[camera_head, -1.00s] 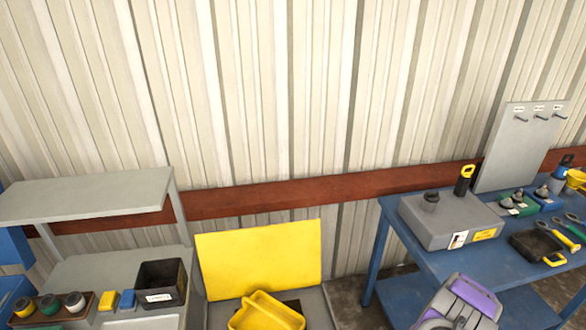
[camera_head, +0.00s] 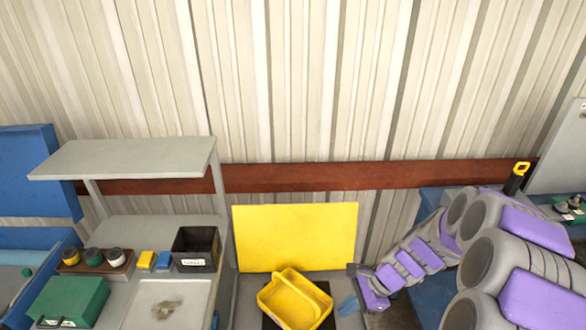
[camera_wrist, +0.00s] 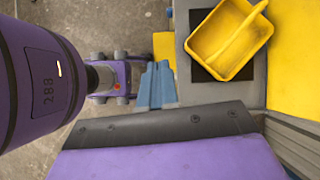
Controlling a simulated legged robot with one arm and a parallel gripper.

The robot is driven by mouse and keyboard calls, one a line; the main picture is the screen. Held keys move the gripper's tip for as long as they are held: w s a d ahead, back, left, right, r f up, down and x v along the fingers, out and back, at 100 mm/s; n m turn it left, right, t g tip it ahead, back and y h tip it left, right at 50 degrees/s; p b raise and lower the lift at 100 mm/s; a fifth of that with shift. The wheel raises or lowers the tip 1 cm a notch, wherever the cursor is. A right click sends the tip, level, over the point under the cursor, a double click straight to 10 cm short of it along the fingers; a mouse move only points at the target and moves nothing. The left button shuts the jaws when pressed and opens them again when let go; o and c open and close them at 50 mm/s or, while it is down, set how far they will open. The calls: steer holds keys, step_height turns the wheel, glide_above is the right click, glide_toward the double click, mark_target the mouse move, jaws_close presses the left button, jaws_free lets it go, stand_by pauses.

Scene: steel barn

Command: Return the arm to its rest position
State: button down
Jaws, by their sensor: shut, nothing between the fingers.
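My arm comes in from the right side of the head view, purple and grey, and reaches down and left across the blue bench. My gripper (camera_head: 347,306) has blue fingers at its end. They are shut and empty, just right of the yellow tray (camera_head: 296,299) and apart from it. In the wrist view my gripper (camera_wrist: 157,68) shows beyond a dark and purple edge, its blue fingers together over the concrete floor. The yellow tray (camera_wrist: 205,45) lies to its right on a dark mat (camera_wrist: 248,88).
A yellow board (camera_head: 295,235) stands behind the tray. A grey shelf bench (camera_head: 125,158) at left holds a black bin (camera_head: 197,265), a rack of jars (camera_head: 120,266) and a green case (camera_head: 70,300). The blue bench (camera_head: 430,292) is at right, mostly hidden by my arm. Ribbed wall behind.

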steer(key=s+a+r+n+g+h+b, duration=0.1)
steer(key=s+a+r+n+h+b, duration=0.2)
steer(key=s+r+n, duration=0.7)
steer(key=s+d+r+n+h, duration=0.1)
steer(key=s+n+h, duration=0.1)
steer(key=s, duration=0.6)
steer(key=s+d+r+n+h, duration=0.1)
steer(key=s+d+r+n, duration=0.1)
steer(key=s+n, duration=0.2)
steer(key=s, duration=0.3)
steer(key=shift+s+r+h, duration=0.25)
steer(key=shift+s+h, duration=0.1)
steer(key=shift+h, duration=0.05)
steer(key=shift+a+n, duration=0.1)
steer(key=shift+n, duration=0.2)
